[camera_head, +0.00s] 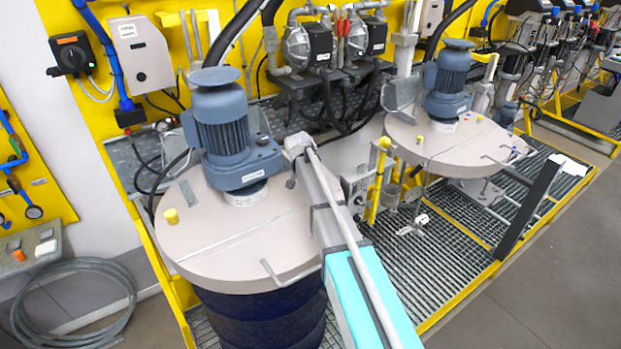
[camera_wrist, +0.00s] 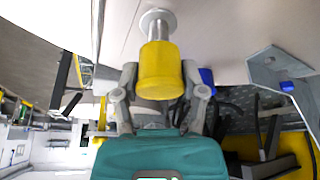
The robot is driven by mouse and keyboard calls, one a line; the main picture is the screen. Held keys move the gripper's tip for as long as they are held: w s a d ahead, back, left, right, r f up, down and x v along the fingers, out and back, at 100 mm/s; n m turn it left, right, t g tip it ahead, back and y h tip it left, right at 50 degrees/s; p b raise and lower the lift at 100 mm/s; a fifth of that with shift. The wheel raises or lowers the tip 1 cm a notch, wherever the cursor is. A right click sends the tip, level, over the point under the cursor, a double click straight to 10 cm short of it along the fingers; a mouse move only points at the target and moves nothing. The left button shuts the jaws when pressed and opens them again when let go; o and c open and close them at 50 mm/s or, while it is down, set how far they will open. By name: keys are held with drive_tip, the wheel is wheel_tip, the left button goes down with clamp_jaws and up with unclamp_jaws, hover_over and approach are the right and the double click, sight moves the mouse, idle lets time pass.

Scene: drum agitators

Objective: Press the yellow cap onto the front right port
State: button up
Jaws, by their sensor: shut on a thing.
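The yellow cap (camera_wrist: 162,72) is between the two fingers of my gripper (camera_wrist: 160,82) in the wrist view. My gripper is shut on it. A silver port stub (camera_wrist: 158,24) with a round flange stands on the pale lid, in line with the cap. The cap's end meets the stub and overlaps it in the picture; how far it is seated cannot be told. In the head view my arm reaches over the near drum lid (camera_head: 225,262), and the gripper and held cap cannot be made out there.
A blue-grey motor (camera_head: 222,125) stands on the near lid, close to my arm. Another yellow cap (camera_head: 171,216) sits at the lid's left. A second lid (camera_head: 455,150) with a motor (camera_head: 448,80) is to the right. A small blue part (camera_wrist: 207,78) is beside the right finger.

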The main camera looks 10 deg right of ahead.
drive_tip(key=shift+f+b, duration=0.35)
drive_tip(key=shift+f+b, duration=0.7)
drive_tip(key=shift+f+b, duration=0.6)
idle(1.1)
drive_tip(key=shift+c, duration=0.3)
drive_tip(key=shift+s+f, duration=0.1)
drive_tip(key=shift+f, duration=0.05)
drive_tip(key=shift+c, duration=1.3)
drive_tip(key=o, duration=1.2)
